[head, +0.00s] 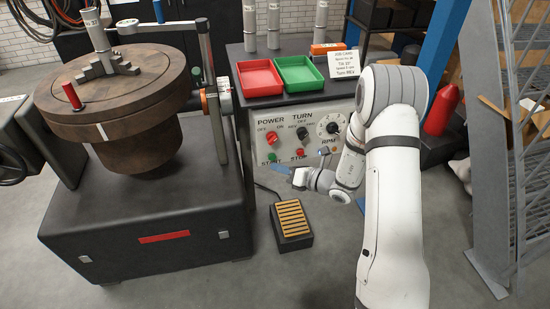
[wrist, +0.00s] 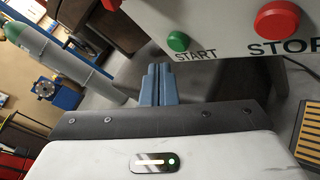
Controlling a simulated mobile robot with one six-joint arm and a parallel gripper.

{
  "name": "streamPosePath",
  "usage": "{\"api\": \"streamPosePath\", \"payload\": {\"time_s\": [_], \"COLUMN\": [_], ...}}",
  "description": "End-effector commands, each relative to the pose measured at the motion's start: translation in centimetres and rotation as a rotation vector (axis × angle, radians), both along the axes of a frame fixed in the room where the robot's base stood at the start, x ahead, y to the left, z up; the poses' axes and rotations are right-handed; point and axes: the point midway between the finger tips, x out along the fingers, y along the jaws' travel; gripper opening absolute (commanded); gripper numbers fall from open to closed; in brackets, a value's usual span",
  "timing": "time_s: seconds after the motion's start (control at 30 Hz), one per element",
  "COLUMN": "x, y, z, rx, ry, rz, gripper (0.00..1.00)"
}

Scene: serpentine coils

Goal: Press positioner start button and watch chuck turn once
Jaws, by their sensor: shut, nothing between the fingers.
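The green START button (head: 272,157) is low on the light grey control panel (head: 262,112), left of the red STOP button (head: 300,153). The wrist view shows the START button (wrist: 178,41) and STOP button (wrist: 277,21) close up. My gripper (wrist: 158,68) is shut and empty, its blue-grey fingers together. Its tips appear just below and left of START in the wrist view; I cannot tell the gap in depth. In the head view my gripper (head: 248,168) is low by the panel. The brown round chuck table (head: 140,82) holds an upright metal tube (head: 95,33) in stepped jaws.
A foot pedal (head: 290,222) lies on the floor below the panel. Red (head: 259,77) and green (head: 299,72) trays and a card (head: 345,64) are on the cabinet top. The positioner's black base (head: 150,222) stands left. A grey rack (head: 490,150) stands right.

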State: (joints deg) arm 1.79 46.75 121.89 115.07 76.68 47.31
Motion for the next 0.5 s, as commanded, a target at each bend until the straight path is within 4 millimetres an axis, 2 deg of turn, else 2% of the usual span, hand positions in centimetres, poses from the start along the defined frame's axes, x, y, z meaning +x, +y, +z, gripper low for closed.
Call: {"api": "streamPosePath", "payload": {"time_s": [0.2,0.5], "x": [0.97,1.03], "y": [0.35,0.39], "z": [0.01,0.03], "rx": [0.0,0.0], "ry": [-0.001,-0.001], "rz": [0.001,0.001], "gripper": [0.0,0.0]}}
